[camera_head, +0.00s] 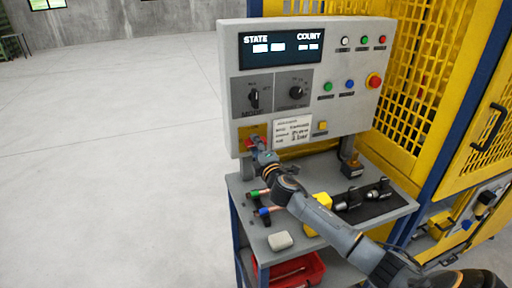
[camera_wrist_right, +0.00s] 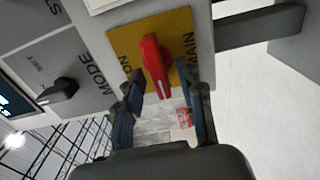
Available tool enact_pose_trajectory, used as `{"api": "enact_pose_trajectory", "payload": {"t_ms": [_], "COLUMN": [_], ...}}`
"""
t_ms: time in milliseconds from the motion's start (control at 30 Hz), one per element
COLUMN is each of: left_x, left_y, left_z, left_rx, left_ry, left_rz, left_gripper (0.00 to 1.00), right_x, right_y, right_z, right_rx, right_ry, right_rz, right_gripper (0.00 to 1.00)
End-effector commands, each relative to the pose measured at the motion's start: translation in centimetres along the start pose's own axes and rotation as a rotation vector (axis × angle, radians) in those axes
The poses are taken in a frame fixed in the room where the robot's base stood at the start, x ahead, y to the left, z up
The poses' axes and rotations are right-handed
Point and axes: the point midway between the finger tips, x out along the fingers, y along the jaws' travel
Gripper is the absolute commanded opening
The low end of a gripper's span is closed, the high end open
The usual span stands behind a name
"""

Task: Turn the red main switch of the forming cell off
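The red main switch (camera_wrist_right: 155,66) sits on a yellow plate (camera_wrist_right: 181,24) marked MAIN and ON in the right wrist view. Its handle runs roughly up and down there, slightly tilted. My right gripper (camera_wrist_right: 161,85) is open, with one finger on each side of the handle's near end. Gaps show between the fingers and the handle; I cannot tell if either touches. In the head view the right gripper (camera_head: 256,144) is at the panel's lower left and hides most of the switch; part of the yellow plate (camera_head: 244,145) shows. My left gripper is not in view.
The grey control panel (camera_head: 228,60) has a screen, black mode knobs (camera_head: 254,98) and several buttons, including a red stop button (camera_head: 374,80). Below, a shelf (camera_head: 240,184) holds tools, a yellow block and a grey piece. A yellow cage stands right. Open floor lies left.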

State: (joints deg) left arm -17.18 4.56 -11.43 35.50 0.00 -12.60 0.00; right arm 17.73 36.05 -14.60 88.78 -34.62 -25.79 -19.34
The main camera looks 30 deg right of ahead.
Motion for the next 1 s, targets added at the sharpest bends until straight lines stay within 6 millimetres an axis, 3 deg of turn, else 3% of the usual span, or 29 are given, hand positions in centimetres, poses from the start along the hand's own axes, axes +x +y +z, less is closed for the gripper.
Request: {"api": "enact_pose_trajectory", "payload": {"t_ms": [267, 700, 1000], "left_x": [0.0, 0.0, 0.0], "left_y": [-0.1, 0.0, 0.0], "left_z": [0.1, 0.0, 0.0], "left_rx": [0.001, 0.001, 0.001], "left_ry": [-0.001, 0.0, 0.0], "left_rz": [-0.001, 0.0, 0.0], "left_gripper": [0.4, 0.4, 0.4], "right_x": [-1.9, -10.0, -12.0], "right_y": [-0.1, -0.1, 0.0], "right_z": [0.0, 0.0, 0.0], "right_rx": [0.0, 0.0, 0.0], "right_ry": [0.001, 0.001, 0.0], "right_rz": [-0.001, -0.002, -0.001], "right_gripper": [0.38, 0.38, 0.38]}}
